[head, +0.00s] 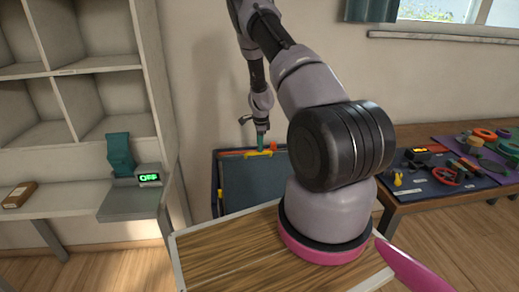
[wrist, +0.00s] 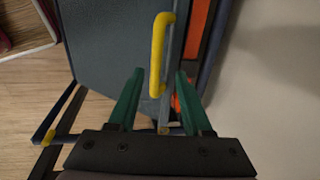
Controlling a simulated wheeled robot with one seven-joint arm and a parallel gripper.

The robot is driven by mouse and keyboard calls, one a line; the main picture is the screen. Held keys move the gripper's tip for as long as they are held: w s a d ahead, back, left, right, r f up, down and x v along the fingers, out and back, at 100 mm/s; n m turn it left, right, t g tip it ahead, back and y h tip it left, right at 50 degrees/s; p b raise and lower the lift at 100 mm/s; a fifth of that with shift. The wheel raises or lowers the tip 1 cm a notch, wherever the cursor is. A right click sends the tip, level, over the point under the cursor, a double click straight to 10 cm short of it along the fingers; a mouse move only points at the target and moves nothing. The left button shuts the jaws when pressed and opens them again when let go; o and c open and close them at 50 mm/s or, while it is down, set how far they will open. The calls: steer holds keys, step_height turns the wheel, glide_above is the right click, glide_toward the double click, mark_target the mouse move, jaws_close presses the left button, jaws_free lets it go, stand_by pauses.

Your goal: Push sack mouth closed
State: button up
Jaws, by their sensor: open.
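A dark blue-grey, sack-like body (head: 250,182) stands in a frame against the wall behind my base; it fills the upper left of the wrist view (wrist: 115,45). I cannot tell how far its mouth is open. A yellow handle (wrist: 157,50) and an orange strip (wrist: 197,40) lie along its top edge. My gripper (head: 262,145) points down above that edge. In the wrist view its green fingers (wrist: 158,80) are apart, with the yellow handle showing between them. I cannot tell whether they touch it.
A wooden-topped surface (head: 220,250) lies in front. At left are white shelves (head: 75,70) and a scale (head: 130,202) reading OFF, with a teal item (head: 120,155). At right, a table (head: 430,212) holds tools and coloured rings. The wall (head: 205,90) is close behind the gripper.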

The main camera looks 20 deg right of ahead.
step_height(320, 180, up, 7)
steer(key=s, duration=0.1)
steer(key=shift+s+a+r, duration=0.15)
steer(key=shift+s+r, duration=0.05)
steer(key=shift+r, duration=0.1)
